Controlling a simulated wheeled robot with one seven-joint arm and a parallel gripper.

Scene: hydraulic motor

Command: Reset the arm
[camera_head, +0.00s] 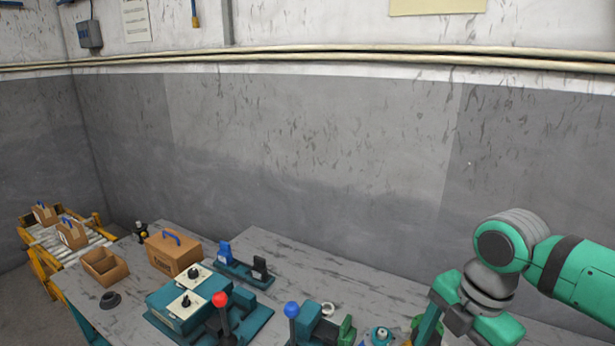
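My teal and grey arm (575,276) comes in from the right edge. It bends at a large grey-capped joint (510,238) and runs down past the bottom edge over the right part of the workbench. My gripper is not visible, so I cannot see its fingers or whether it holds anything.
The grey workbench (345,268) holds a teal fixture with a red-knobbed lever (221,301), a blue-knobbed lever (291,311), a teal stand with blue and black parts (240,268), a closed brown box (173,254) and an open box (104,267). A yellow-framed conveyor (45,268) stands left. A wall is behind.

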